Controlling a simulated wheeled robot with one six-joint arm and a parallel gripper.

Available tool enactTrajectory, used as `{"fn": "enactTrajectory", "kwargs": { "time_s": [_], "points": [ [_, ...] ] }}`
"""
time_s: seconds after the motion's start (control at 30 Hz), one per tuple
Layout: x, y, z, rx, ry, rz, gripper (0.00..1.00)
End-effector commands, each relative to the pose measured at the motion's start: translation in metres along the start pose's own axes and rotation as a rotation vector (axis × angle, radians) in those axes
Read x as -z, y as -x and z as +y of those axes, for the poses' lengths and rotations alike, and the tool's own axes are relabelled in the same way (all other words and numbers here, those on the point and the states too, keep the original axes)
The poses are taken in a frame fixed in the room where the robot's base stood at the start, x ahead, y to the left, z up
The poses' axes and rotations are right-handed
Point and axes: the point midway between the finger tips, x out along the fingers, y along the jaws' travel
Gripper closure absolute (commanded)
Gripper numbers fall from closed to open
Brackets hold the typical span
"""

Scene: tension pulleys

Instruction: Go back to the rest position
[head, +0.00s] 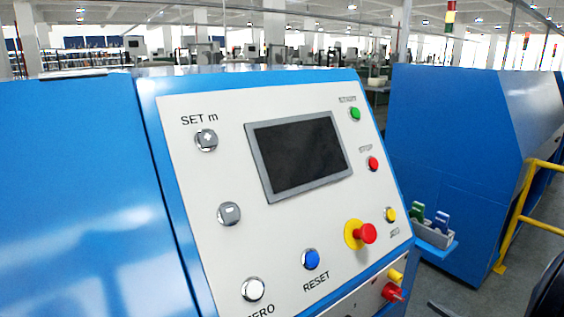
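My gripper is not in view. A dark rounded shape fills the lower right corner of the head view, and I cannot tell what it is. A white control panel (215,255) on a blue machine faces me. It has a dark screen (298,157), a green button (355,114), a red button (373,163), a yellow button (390,214), a blue button (311,259) marked RESET and a white button (253,289). A red emergency knob (365,233) with a yellow collar sticks out. Two grey buttons sit at the left, below the words SET m.
A second blue machine (450,150) stands at the right, with a gap of floor between the two. A small grey tray (434,237) with green and blue items sits on a blue shelf there. A yellow railing (520,215) runs at the far right.

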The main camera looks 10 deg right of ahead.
Motion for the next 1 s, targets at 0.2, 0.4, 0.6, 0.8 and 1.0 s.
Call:
{"fn": "enactTrajectory", "kwargs": {
  "time_s": [0.2,0.4,0.6,0.8,1.0],
  "points": [
    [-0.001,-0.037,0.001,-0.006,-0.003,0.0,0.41],
    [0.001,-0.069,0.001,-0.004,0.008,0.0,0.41],
    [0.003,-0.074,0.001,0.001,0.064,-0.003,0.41],
    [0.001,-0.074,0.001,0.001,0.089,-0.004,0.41],
    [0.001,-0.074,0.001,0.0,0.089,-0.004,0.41]
  ]
}}
